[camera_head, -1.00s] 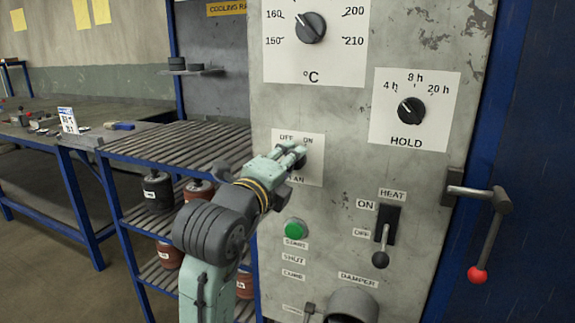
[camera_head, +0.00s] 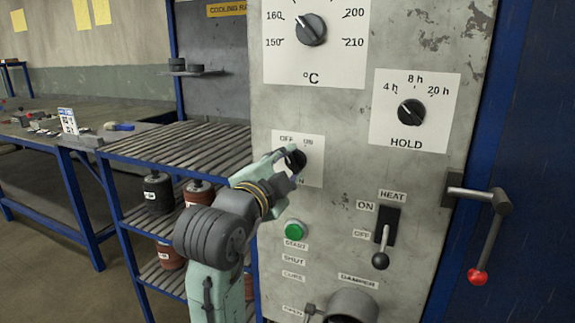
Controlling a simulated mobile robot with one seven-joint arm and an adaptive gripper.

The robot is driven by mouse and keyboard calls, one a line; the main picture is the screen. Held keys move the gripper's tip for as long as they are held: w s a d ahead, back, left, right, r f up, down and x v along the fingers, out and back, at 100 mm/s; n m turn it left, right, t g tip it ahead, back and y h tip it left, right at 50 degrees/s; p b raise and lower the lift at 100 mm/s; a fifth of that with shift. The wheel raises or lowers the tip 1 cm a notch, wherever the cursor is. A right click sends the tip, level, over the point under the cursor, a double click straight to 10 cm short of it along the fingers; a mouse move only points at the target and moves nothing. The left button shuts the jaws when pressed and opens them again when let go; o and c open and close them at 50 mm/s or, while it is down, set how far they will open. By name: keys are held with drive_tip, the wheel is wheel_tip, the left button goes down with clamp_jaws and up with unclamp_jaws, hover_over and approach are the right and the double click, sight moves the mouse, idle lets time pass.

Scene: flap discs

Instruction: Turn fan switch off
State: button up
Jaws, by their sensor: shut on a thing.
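The gripper and wrist cover part of the knob and most of the FAN label. I cannot tell which way the knob's pointer is turned.
Above are the temperature dial (camera_head: 311,29) and the HOLD dial (camera_head: 411,112). Below are the green START button (camera_head: 295,229), the HEAT lever (camera_head: 381,258) and a damper pipe (camera_head: 351,306). A red-tipped door handle (camera_head: 478,276) stands out at right. A slatted rack (camera_head: 180,146) is at left.

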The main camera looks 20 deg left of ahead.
drive_tip(key=shift+n, duration=0.3)
drive_tip(key=shift+c, duration=0.2)
drive_tip(key=o, duration=1.2)
drive_tip(key=s, duration=1.2)
drive_tip(key=shift+a, duration=0.2)
